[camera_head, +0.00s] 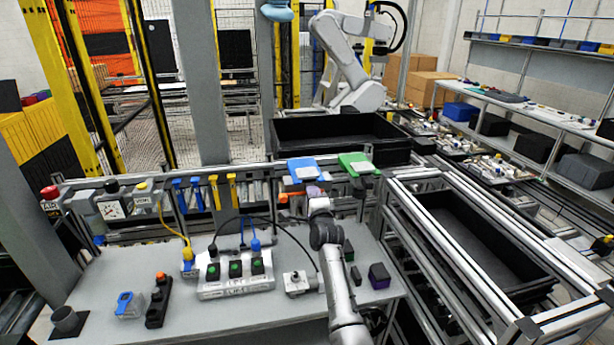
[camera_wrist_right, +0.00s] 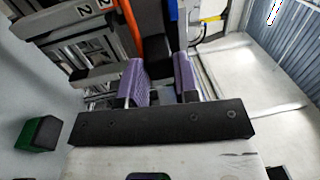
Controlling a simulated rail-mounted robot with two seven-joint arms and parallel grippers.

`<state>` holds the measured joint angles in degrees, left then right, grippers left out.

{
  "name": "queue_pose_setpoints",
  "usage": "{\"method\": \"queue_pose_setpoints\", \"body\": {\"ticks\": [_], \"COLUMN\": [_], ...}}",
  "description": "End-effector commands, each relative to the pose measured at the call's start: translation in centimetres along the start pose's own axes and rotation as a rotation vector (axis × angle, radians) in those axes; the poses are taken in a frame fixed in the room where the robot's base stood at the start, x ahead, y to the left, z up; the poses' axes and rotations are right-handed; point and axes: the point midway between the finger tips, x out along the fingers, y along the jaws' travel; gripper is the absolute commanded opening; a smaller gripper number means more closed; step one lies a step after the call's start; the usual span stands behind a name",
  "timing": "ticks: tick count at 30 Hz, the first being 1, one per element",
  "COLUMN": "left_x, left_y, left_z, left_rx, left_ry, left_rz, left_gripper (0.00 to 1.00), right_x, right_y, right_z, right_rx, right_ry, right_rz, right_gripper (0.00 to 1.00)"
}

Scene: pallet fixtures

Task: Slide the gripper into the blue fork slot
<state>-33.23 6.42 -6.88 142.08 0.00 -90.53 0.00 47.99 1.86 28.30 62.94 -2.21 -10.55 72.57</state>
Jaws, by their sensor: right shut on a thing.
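A blue holder (camera_head: 299,173) with a pale panel on top stands at the back edge of the table, left of a similar green one (camera_head: 349,162); I take the blue one for the blue fork slot. My right gripper (camera_head: 319,201) is just below and in front of it. A purple piece (camera_head: 313,190) shows at its tip.
A purple block (camera_head: 380,276), a grey device (camera_head: 299,283) and a green-buttoned box (camera_head: 235,277) stand on the grey table (camera_head: 105,285). Cables arc behind the box. A large black bin (camera_head: 340,132) lies beyond the holders; a metal frame borders the right.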

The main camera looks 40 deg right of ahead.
Motion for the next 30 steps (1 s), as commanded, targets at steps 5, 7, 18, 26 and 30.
{"method": "queue_pose_setpoints", "body": {"ticks": [5,7,18,26,30], "left_x": [-0.1,-0.1,-0.1,-0.1,-0.1], "left_y": [-0.1,-0.2,-0.4,-0.2,-0.1], "left_z": [0.0,0.0,0.1,0.0,0.0], "left_rx": [0.005,0.007,0.012,0.008,0.002], "left_ry": [-0.001,-0.001,-0.002,-0.001,0.000], "left_rz": [-0.004,-0.006,-0.010,-0.006,-0.002], "left_gripper": [0.43,0.43,0.43,0.43,0.43], "right_x": [0.0,0.0,0.0,-0.2,-1.2], "right_y": [-0.3,-0.3,-0.1,0.2,0.2], "right_z": [0.0,0.0,0.0,0.1,0.1], "right_rx": [0.000,0.000,0.000,0.000,0.000], "right_ry": [0.002,0.001,0.000,-0.001,-0.001], "right_rz": [-0.007,-0.007,-0.002,0.003,0.001], "right_gripper": [0.00,0.00,0.59,0.59,0.59]}}
